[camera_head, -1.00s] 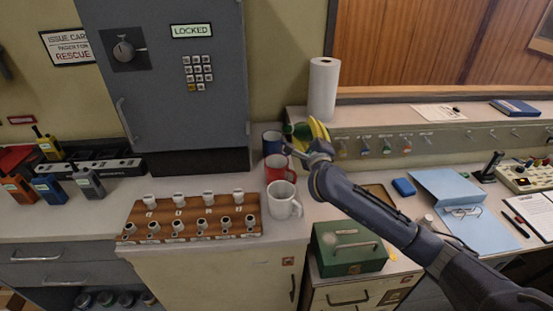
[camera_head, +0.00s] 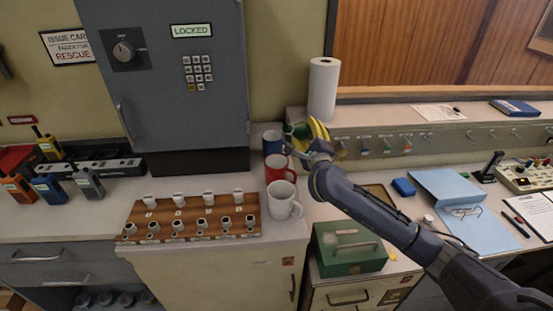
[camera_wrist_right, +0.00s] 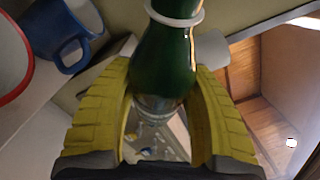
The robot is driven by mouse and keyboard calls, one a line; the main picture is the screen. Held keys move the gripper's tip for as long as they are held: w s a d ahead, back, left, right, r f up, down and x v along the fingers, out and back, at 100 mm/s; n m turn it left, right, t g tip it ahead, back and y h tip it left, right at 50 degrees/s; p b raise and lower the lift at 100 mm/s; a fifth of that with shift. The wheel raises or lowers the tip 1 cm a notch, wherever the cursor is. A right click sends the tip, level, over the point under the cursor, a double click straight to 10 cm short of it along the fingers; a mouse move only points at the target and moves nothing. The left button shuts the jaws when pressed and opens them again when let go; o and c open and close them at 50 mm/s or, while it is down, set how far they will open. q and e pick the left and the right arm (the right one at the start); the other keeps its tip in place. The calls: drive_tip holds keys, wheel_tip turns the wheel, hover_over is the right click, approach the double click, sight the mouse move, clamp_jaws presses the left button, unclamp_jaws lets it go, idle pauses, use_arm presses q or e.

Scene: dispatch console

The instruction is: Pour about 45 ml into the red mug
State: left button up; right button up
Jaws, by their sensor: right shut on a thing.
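The red mug (camera_head: 279,169) stands on the counter between a blue mug (camera_head: 272,141) behind it and a white mug (camera_head: 284,200) in front. My right gripper (camera_head: 311,131), with yellow finger pads, is shut on a green bottle (camera_head: 297,131) just behind and right of the red mug. The bottle seems tilted, its upper part toward the left. In the right wrist view the green bottle (camera_wrist_right: 165,65) sits between both pads, with a pale ring on its neck. The red mug's rim (camera_wrist_right: 28,72) shows at the left edge. The bottle's mouth and any liquid are hidden. My left gripper is out of view.
A wooden rack (camera_head: 190,217) with several small pieces lies left of the white mug. A grey locked cabinet (camera_head: 165,80) rises behind. A paper roll (camera_head: 323,88) stands on the ledge. A green box (camera_head: 349,250) sits below my right arm.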

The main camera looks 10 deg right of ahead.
sight(298, 126)
idle(0.6)
drive_tip(key=a+m, duration=0.1)
drive_tip(key=r+m+g, duration=0.1)
drive_tip(key=m, duration=0.1)
drive_tip(key=s+a+m+g, duration=0.1)
drive_tip(key=shift+a+r+m+y, duration=0.2)
drive_tip(key=shift+a+m+y, duration=0.1)
drive_tip(key=shift+a, duration=0.05)
drive_tip(key=shift+d+m, duration=0.1)
drive_tip(key=shift+m, duration=0.2)
drive_tip(key=shift+f+m+g+y, duration=0.2)
drive_tip(key=shift+m+g+y, duration=0.1)
drive_tip(key=shift+m+g, duration=0.2)
drive_tip(key=shift+f+m+y, duration=0.3)
drive_tip(key=shift+f, duration=0.15)
drive_tip(key=shift+s+a+m+g+y+p, duration=0.15)
drive_tip(key=shift+a+m+g+y+p, duration=0.15)
drive_tip(key=shift+m+g, duration=0.35)
drive_tip(key=shift+s+a+r+m+g+y, duration=0.1)
drive_tip(key=shift+a+r+m+y, duration=0.1)
drive_tip(key=shift+r, duration=0.4)
drive_tip(key=shift+s+a+r+m+g+y, duration=0.1)
drive_tip(key=shift+a+r+m+g+y, duration=0.1)
drive_tip(key=shift+r, duration=0.45)
drive_tip(key=shift+s+a+r+m+g+y, duration=0.1)
drive_tip(key=shift+a+r+m+y, duration=0.1)
drive_tip(key=shift+r, duration=0.4)
